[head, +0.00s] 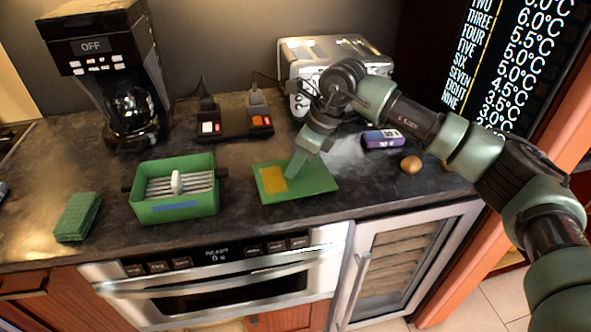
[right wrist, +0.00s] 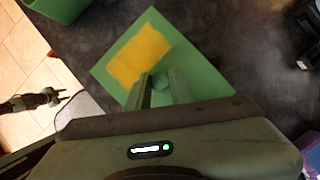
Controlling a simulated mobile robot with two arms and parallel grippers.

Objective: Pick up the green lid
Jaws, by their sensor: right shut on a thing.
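The green lid (head: 318,180) is a flat green plate with a yellow patch, at the middle of the counter in the head view. It also shows in the right wrist view (right wrist: 205,72). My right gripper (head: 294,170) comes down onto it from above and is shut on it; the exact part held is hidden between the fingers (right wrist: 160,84). I cannot tell whether the lid touches the counter. A small arm end, which looks like my left gripper (right wrist: 52,97), shows at the left of the right wrist view, too small to read its jaws.
A green box (head: 175,207) with white slats stands left of the lid, and a green sponge (head: 78,217) lies farther left. A toaster (head: 335,60), a power strip (head: 235,122) and a coffee maker (head: 105,70) stand behind. A purple box (head: 382,138) and a brown round object (head: 411,164) lie right.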

